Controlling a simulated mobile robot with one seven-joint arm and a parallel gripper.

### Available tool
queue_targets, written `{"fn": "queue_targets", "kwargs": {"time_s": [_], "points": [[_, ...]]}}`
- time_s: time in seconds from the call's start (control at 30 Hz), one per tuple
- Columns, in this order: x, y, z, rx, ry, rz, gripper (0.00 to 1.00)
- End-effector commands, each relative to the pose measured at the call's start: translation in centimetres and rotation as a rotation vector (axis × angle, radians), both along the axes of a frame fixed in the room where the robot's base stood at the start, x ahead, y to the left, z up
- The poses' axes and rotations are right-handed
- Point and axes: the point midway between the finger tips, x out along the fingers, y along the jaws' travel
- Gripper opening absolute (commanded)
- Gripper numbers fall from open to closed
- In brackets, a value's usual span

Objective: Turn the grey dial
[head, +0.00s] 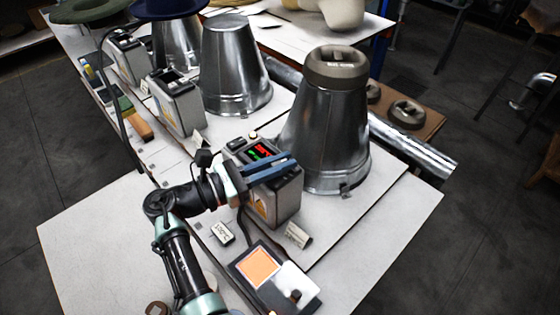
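The nearest grey control box (286,202) stands on the white table in front of a metal cone. Its top has a display (260,152) with red and green digits, a dark switch (236,143) and a small pale knob (253,136). My gripper (294,159) reaches over the top of this box from the left, its blue fingers lying across it just in front of the display. The fingers are close together. Whether they touch the box or grip anything is unclear. I cannot make out a grey dial; the fingers cover part of the box top.
The near metal cone (326,140) with a grey-brown ring-shaped block on top stands right behind the box. Small labels (298,236) and a panel with an orange square (257,264) lie in front. More boxes (178,103) and cones (234,65) stand further back left.

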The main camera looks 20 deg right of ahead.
Motion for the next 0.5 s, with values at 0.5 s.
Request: {"fn": "queue_targets", "kwargs": {"time_s": [0.5], "points": [[-0.14,-0.03,-0.75,0.009,0.014,0.002,0.44]]}}
